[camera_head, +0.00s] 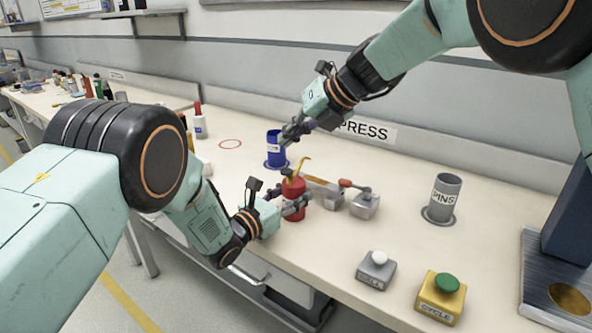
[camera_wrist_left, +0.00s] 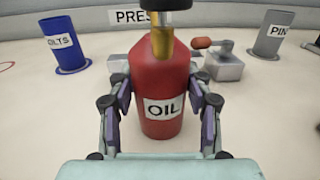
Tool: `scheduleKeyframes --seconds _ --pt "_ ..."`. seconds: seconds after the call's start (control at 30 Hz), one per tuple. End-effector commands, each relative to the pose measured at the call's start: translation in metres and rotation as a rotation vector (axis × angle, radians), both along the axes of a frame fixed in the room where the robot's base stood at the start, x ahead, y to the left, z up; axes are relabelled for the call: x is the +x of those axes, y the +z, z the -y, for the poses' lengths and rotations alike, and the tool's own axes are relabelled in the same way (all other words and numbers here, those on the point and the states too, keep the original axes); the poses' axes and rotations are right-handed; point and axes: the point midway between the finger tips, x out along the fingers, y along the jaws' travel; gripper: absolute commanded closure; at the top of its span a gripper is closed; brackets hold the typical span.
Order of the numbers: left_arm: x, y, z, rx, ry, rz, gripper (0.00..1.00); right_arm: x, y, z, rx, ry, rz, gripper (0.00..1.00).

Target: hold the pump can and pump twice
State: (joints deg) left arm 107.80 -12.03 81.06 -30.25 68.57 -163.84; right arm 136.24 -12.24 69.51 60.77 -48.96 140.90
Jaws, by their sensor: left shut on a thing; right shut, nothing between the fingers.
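The pump can is a red can (camera_head: 293,201) with a yellow pump head and spout (camera_head: 296,175). It stands upright on the bench near the front edge. In the left wrist view the can (camera_wrist_left: 162,80) carries an OIL label and sits between my left fingers. My left gripper (camera_head: 292,208) is shut on the can's body, one finger on each side. In the left wrist view a dark part (camera_wrist_left: 168,4) shows over the yellow pump neck at the top edge.
A blue BOLTS cup (camera_head: 275,150) stands behind the can. A grey block with a red-handled lever (camera_head: 364,203) is to the right, then a grey PINS cup (camera_head: 442,196). A grey button box (camera_head: 376,271) and a yellow CYCLE box (camera_head: 441,297) sit near the front edge.

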Motion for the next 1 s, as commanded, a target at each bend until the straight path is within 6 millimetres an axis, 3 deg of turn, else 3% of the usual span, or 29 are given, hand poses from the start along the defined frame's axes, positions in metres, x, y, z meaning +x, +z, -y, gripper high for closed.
scheduleKeyframes --seconds 0.3,0.33,0.6,1.0 --pt "0.0001 0.0001 -0.0001 0.0 0.0 0.0 0.87 0.0 -0.0001 0.0001 0.0 0.0 0.0 1.0" --pt "0.0001 0.0001 -0.0001 0.0 0.0 0.0 0.47 0.0 -0.0001 0.0001 0.0 0.0 0.0 1.0" --pt "0.0 0.0 0.0 0.0 0.0 0.0 0.24 0.0 -0.0001 -0.0001 0.0 0.0 0.0 1.0" --pt "-0.0031 0.0001 -0.0031 0.0 0.0 0.0 0.23 0.0 -0.0001 -0.0001 0.0 0.0 0.0 1.0"
